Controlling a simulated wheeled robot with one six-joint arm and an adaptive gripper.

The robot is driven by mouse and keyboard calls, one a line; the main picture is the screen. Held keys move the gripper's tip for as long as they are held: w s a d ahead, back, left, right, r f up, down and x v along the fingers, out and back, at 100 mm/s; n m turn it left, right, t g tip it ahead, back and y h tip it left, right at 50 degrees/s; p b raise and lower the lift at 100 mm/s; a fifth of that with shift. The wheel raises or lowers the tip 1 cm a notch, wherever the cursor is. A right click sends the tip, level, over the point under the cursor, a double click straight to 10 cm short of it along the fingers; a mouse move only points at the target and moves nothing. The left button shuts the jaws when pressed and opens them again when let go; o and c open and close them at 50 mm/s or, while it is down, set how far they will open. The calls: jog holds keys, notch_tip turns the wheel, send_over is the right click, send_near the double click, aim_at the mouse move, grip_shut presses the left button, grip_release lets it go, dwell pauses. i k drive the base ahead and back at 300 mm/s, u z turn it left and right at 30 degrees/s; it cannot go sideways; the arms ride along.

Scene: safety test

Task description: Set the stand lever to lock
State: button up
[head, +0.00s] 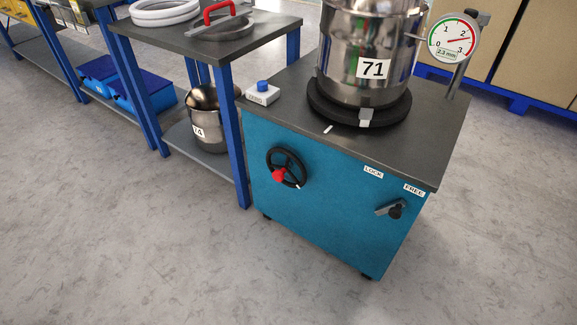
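The stand (320,215) is a blue-green cabinet with a dark grey top. Its lever (389,209) is a grey bar on a dark knob, low on the right of the front face. The lever's bar lies nearly level, tilted slightly, below the FREE label (414,190). The LOCK label (373,172) is to the left along the top's front edge. A steel pot marked 71 (350,70) stands on a black round turntable (330,108) on the stand. My gripper is not in view.
A black handwheel with a red knob (279,175) is on the stand's front left. A dial gauge (453,38) reads 2.3 mm. A white box with a blue button (263,93) sits at the top's left corner. A dark table (270,30) adjoins at left. The floor in front is clear.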

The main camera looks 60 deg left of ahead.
aim_at(393, 208)
jog(key=u, duration=2.25)
